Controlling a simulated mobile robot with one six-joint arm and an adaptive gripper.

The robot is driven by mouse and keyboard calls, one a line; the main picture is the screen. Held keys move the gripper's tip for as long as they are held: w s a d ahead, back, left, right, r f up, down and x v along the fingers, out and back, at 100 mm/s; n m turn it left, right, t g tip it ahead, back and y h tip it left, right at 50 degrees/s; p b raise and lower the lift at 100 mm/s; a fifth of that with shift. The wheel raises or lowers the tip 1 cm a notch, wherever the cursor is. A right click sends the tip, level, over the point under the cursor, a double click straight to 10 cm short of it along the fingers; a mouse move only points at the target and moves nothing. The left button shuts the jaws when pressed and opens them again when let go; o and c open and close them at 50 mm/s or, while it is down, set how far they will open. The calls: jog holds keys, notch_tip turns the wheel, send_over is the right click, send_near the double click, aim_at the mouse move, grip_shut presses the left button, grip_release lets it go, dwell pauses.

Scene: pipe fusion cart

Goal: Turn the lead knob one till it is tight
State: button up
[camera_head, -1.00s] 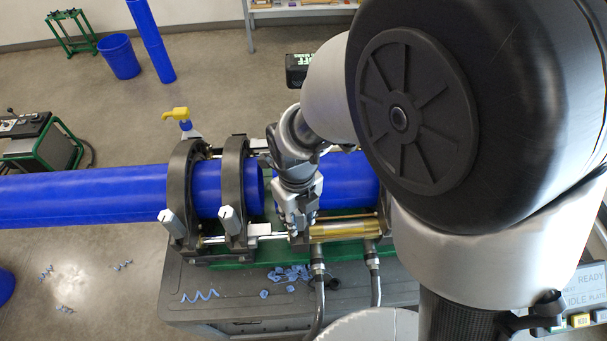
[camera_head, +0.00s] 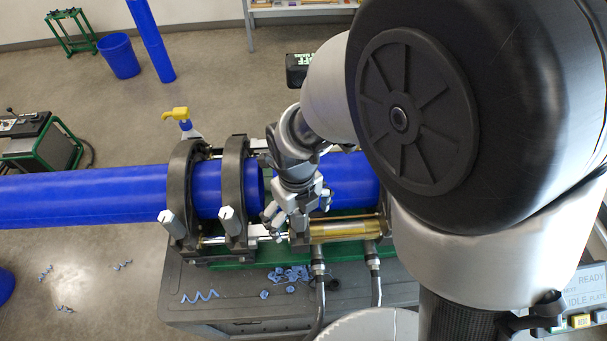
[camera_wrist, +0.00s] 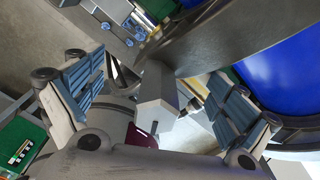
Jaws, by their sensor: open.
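In the head view, two grey knobs with pale hexagonal ends show on the front of the dark clamp rings, a left one (camera_head: 173,224) and a right one (camera_head: 230,221). My gripper (camera_head: 296,215) is open, just right of the right knob, in front of the blue pipe. In the wrist view, a pale grey faceted knob (camera_wrist: 157,96) lies between the spread, blue-grey ribbed fingers of my gripper (camera_wrist: 160,105). Neither finger visibly touches it. I cannot tell which knob this is; in the head view my wrist and fingers hide the area there.
The blue pipe (camera_head: 90,196) runs through the clamp rings (camera_head: 184,185). A brass-coloured cylinder (camera_head: 342,231) with hoses (camera_head: 319,290) is close to my gripper. Blue shavings (camera_head: 287,275) lie on the grey cart (camera_head: 235,307).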

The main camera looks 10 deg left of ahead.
dwell(0.4)
notch_tip(320, 180, up, 6)
jog(key=p, duration=0.5)
jog(key=shift+c, duration=0.2)
